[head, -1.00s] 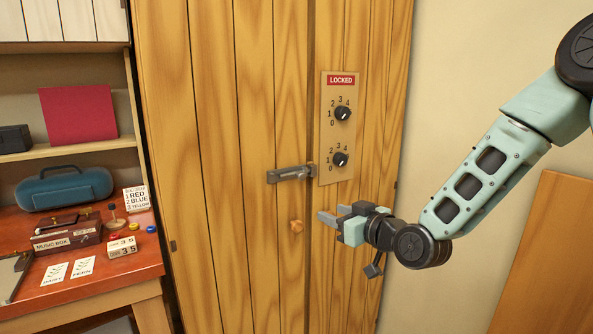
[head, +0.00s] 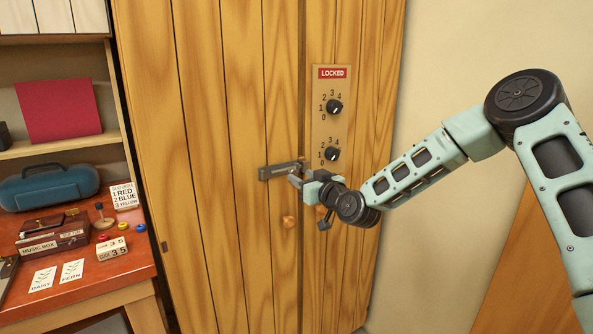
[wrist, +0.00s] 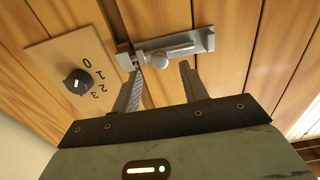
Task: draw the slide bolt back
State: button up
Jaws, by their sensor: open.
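The slide bolt (head: 276,170) is a grey metal bar mounted across the seam of the wooden cabinet doors, below and left of the dial panel. In the wrist view the bolt (wrist: 190,46) runs across the top with a round knob (wrist: 173,66) on it. My gripper (head: 297,180) is at the bolt's right end in the head view. In the wrist view my gripper (wrist: 161,72) is open, its two fingers on either side of the knob, with nothing held. I cannot tell whether a finger touches the bolt.
A panel (head: 331,115) with a red LOCKED sign and two dials is on the right door. A wooden knob (head: 289,221) sits below the bolt. At left, a red desk (head: 110,290) holds a music box (head: 52,238), a number block and cards.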

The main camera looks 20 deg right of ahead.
aim_at(295, 172)
jog(key=shift+p+x, duration=0.3)
jog(key=shift+x, duration=1.6)
grip_shut()
jog(key=shift+s+a+b, duration=0.2)
jog(key=shift+s+a, duration=0.05)
jog(key=shift+a, duration=0.55)
jog(key=shift+s+a+b, duration=0.25)
jog(key=shift+s+a, duration=0.05)
jog(key=shift+a, duration=0.45)
jog(key=shift+s+a+b, duration=0.2)
jog(key=shift+s+a, duration=0.05)
jog(key=shift+a, duration=0.55)
grip_release()
jog(key=shift+a, duration=0.15)
